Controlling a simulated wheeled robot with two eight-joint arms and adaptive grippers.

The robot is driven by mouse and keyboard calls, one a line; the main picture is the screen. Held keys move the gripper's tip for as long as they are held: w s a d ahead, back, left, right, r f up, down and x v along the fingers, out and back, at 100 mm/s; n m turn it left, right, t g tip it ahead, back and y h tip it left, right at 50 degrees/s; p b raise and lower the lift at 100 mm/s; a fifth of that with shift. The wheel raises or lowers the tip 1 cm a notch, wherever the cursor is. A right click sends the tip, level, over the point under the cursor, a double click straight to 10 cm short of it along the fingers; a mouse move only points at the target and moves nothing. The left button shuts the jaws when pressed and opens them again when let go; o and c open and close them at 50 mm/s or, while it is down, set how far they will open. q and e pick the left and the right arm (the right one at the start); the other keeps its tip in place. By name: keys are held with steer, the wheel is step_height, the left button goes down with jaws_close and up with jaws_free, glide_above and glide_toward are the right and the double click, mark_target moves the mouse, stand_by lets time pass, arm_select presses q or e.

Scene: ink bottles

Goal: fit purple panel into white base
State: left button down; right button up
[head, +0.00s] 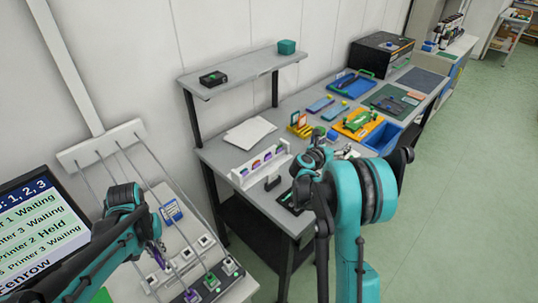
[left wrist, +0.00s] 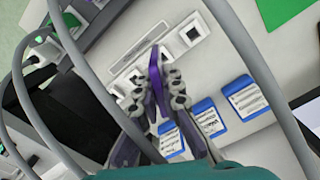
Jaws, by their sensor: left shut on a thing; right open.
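My left gripper (head: 158,248) is shut on a thin purple panel (left wrist: 154,72), held on edge between its fingertips in the left wrist view (left wrist: 160,88). The panel is over a white base (left wrist: 188,37), a strip with dark square sockets. Whether the panel touches the base I cannot tell. White square sockets (head: 206,240) also show in the head view, just right of my left gripper. My right gripper (head: 314,160) is open over the middle bench, partly hidden by its own arm.
Blue-and-white cards (left wrist: 207,118) lie beside the base. Grey cables (left wrist: 250,65) cross close to my left gripper. A dark strip (head: 212,281) with green and purple pieces lies nearby. A screen (head: 40,235) stands at left. The middle bench (head: 220,155) holds a white rack (head: 242,178) of coloured panels.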

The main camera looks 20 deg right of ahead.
mark_target(350, 154)
arm_select(q)
steer(key=shift+f, duration=0.15)
arm_select(e)
steer(key=f+m, duration=0.1)
steer(key=f, duration=0.1)
steer(key=s+d+f+m+g, duration=0.1)
steer(key=f, duration=0.1)
steer(key=f+m+g, duration=0.1)
steer(key=f, duration=0.2)
steer(key=shift+s+d+y, duration=0.25)
steer(key=shift+d+y, duration=0.05)
steer(key=shift+d, duration=0.05)
arm_select(q)
steer(key=shift+f, duration=0.1)
arm_select(e)
steer(key=shift+d+f, duration=0.2)
steer(key=shift+f, duration=0.05)
arm_select(q)
step_height(350, 154, down, 3)
steer(key=b, duration=0.3)
arm_select(e)
steer(key=x, duration=1.1)
steer(key=shift+w+d, duration=0.1)
steer(key=shift+d, duration=0.05)
steer(key=shift+c, duration=0.3)
steer(key=c, duration=1.3)
steer(key=o, duration=1.3)
steer(key=shift+o, duration=0.2)
